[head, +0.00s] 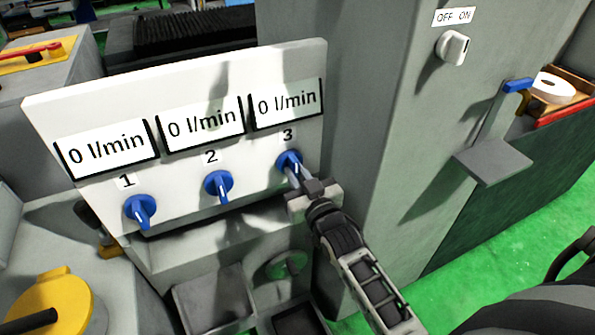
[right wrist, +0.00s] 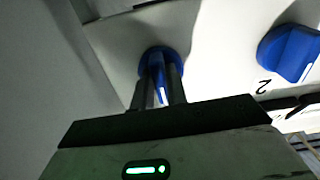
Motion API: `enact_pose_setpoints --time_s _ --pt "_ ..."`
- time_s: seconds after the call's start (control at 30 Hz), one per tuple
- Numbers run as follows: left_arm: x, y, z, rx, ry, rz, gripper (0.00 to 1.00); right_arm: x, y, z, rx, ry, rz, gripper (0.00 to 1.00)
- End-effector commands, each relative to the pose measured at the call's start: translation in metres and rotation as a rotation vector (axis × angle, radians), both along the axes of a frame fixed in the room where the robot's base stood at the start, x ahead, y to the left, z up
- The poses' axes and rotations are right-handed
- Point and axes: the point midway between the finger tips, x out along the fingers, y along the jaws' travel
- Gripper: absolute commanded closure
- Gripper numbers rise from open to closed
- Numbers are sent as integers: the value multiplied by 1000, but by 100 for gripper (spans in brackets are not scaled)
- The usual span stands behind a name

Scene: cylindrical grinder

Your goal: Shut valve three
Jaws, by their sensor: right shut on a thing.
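Valve three is a blue knob (head: 289,161) under the label 3, at the right end of the white panel (head: 180,172). The display above it (head: 287,104) reads 0 l/min. My right gripper (head: 296,176) is shut on this knob and partly hides it. The right wrist view shows the knob (right wrist: 161,60) between the two fingers, with its white mark in line with them. Valve two (head: 218,187) and valve one (head: 140,211) are blue knobs to the left with white marks pointing down; their displays also read 0 l/min. My left gripper is not in view.
A grey cabinet with an OFF/ON switch (head: 453,47) rises just right of the panel. A grey bracket with a blue end (head: 494,160) sticks out from it. A yellow round part (head: 52,303) is at the lower left.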

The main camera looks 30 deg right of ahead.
Motion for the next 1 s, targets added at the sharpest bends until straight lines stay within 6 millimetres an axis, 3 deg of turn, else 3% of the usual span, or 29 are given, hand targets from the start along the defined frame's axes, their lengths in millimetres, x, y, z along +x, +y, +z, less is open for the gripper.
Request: enact_pose_setpoints --time_s 0.6,0.63,0.7,1.0 --pt "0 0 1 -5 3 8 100 0 0 -2 44 0 -1 100" --pt "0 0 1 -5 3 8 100 0 0 -1 44 0 -1 80" --pt "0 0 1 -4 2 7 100 0 0 -1 44 0 0 64" --pt "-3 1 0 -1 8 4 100 -1 0 -1 41 -1 0 64"
